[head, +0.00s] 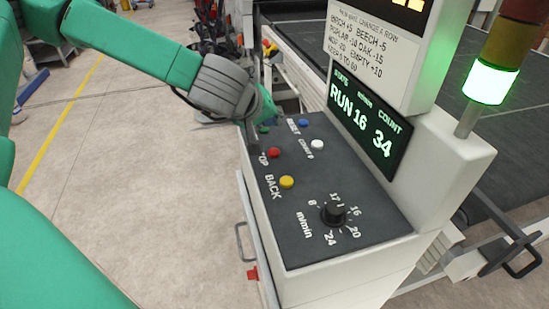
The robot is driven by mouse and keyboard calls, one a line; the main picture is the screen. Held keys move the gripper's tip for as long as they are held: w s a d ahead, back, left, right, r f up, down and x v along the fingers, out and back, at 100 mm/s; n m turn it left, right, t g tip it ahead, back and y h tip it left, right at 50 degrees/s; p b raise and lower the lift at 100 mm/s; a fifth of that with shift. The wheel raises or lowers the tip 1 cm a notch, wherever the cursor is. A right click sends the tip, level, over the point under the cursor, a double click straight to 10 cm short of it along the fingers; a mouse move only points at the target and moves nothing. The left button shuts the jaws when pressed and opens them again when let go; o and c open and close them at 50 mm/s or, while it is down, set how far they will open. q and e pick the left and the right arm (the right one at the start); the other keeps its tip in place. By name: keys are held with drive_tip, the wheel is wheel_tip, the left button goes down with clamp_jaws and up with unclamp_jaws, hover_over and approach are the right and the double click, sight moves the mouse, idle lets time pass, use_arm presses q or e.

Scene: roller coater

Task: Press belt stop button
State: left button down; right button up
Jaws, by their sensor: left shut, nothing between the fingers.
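A red button (274,152) sits on the sloped dark control panel (360,232), beside a label whose visible letters read "OP". My left gripper (254,145) is shut and empty, pointing down over the panel's far left edge. Its fingertips are just left of the red button and cover part of the label; I cannot tell whether they touch the panel. The display (365,125) reads RUN, 16 and count 34. The signal tower's green lamp (490,82) is lit. My right gripper is not in view.
A green button (264,128) is partly hidden by my gripper. Blue (303,123), white (317,144) and yellow (286,182) buttons and a black speed knob (333,213) share the panel. A dark belt (470,150) lies behind. Open floor is left.

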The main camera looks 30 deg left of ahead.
sight(273, 151)
use_arm(q)
drive_tip(key=f+b, duration=0.1)
drive_tip(key=f, duration=0.1)
drive_tip(key=f+b, duration=0.2)
drive_tip(key=f, duration=0.1)
drive_tip(key=shift+w+a+f+b, duration=0.15)
drive_tip(key=shift+w+b, duration=0.05)
drive_tip(key=shift+b, duration=0.1)
drive_tip(key=shift+f, duration=0.2)
drive_tip(key=shift+s+d, duration=0.1)
drive_tip(key=shift+d, duration=0.15)
drive_tip(key=shift+a+f, duration=0.1)
drive_tip(key=shift+a, duration=0.1)
drive_tip(key=shift+d, duration=0.1)
idle(0.4)
drive_tip(key=shift+f, duration=0.3)
